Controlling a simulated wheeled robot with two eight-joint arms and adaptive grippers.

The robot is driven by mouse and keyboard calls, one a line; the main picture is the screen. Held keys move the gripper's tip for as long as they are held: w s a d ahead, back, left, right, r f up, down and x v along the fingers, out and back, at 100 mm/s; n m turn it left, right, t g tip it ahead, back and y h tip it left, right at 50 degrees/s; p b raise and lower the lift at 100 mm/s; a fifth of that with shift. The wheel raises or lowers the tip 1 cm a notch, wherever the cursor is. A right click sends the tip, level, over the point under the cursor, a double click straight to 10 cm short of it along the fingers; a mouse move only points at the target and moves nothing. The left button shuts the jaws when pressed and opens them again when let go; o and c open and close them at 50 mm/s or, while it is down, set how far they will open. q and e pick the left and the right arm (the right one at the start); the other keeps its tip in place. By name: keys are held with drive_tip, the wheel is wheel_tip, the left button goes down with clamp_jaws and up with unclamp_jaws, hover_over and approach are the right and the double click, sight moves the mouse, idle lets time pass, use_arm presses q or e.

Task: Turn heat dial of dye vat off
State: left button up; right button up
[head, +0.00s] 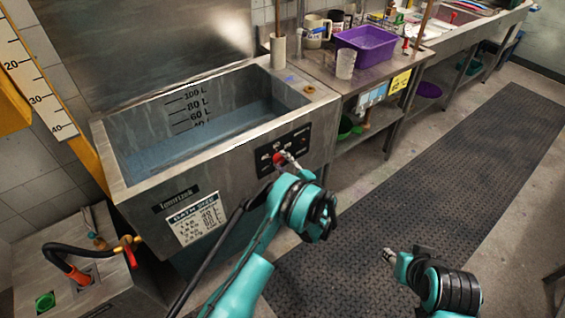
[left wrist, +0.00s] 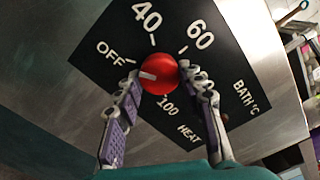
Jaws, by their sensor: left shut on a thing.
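The dye vat (head: 140,193) is a grey metal tank with bluish liquid inside. Its black control panel (head: 297,142) is on the front. The red heat dial (left wrist: 158,74) sits on this panel and also shows in the head view (head: 278,158). Labels OFF, 40, 60 and 100 surround it. Its white pointer mark faces left, on the OFF side. My left gripper (left wrist: 160,80) is shut on the dial, one finger on each side; it also shows in the head view (head: 287,159). My right gripper (head: 391,256) is away from the vat over the floor; its fingers are too small to judge.
A purple tub (head: 366,44) and a clear beaker (head: 345,64) stand on the bench right of the vat. A hose (head: 68,252) and a green button (head: 45,301) are at lower left. The dark floor mat (head: 420,190) is clear.

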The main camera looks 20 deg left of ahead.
idle(0.4)
use_arm(q)
drive_tip(key=o, duration=1.2)
drive_tip(key=shift+c, duration=0.2)
drive_tip(key=v, duration=1.2)
